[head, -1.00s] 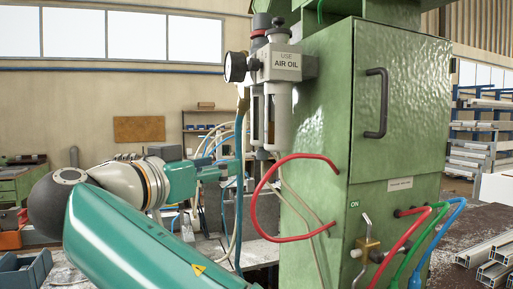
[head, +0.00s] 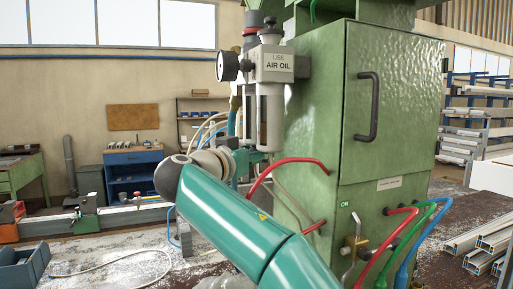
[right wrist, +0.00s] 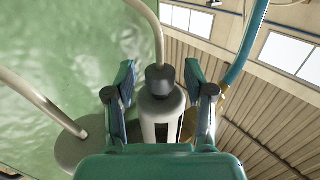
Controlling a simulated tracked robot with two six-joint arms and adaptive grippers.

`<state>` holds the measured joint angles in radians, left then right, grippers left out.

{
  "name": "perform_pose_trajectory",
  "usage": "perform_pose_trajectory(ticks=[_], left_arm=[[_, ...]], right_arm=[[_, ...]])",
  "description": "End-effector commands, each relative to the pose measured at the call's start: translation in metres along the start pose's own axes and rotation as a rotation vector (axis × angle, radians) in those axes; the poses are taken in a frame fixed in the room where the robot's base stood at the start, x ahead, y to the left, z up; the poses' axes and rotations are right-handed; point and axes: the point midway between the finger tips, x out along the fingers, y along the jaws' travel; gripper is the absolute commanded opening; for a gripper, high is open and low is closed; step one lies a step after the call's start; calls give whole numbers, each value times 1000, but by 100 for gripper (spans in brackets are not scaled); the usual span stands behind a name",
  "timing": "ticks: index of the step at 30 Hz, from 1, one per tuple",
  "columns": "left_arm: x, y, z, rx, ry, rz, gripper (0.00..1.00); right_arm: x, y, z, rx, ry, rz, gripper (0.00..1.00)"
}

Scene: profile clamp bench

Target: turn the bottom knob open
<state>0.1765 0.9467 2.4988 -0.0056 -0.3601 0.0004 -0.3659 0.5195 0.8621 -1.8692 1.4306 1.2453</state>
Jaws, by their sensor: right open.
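The air-oil unit (head: 272,65) is mounted on the left side of the green cabinet, with two bowls hanging down. In the right wrist view, a dark round bottom knob (right wrist: 158,80) sits at the end of one pale bowl (right wrist: 160,128), with a pale tube running from it. My right gripper (right wrist: 159,84) is open, one finger on each side of the knob, with a visible gap at both sides. In the head view my right gripper (head: 252,160) is small and partly hidden below the bowls. My left gripper is not in view.
The green cabinet (head: 390,110) stands close beside the gripper. A red hose (head: 262,178) loops near it, and a blue hose (right wrist: 240,55) runs right of the fingers. Another bowl (right wrist: 80,150) with its own tube is at left.

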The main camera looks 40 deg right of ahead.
Motion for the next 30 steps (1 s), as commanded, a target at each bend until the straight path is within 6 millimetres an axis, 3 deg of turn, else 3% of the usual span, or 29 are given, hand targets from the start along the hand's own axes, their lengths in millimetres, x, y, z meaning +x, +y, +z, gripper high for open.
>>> perform_pose_trajectory(ticks=[10, 20, 26, 30], left_arm=[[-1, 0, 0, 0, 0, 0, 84], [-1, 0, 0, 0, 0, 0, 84], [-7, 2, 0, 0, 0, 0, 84], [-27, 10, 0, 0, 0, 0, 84]], right_arm=[[4, 0, 0, 0, 0, -1, 54], [4, 0, 0, 0, 0, 0, 0], [5, -1, -2, -2, 0, 19, 0], [5, -3, -6, -4, -3, 109, 0]])
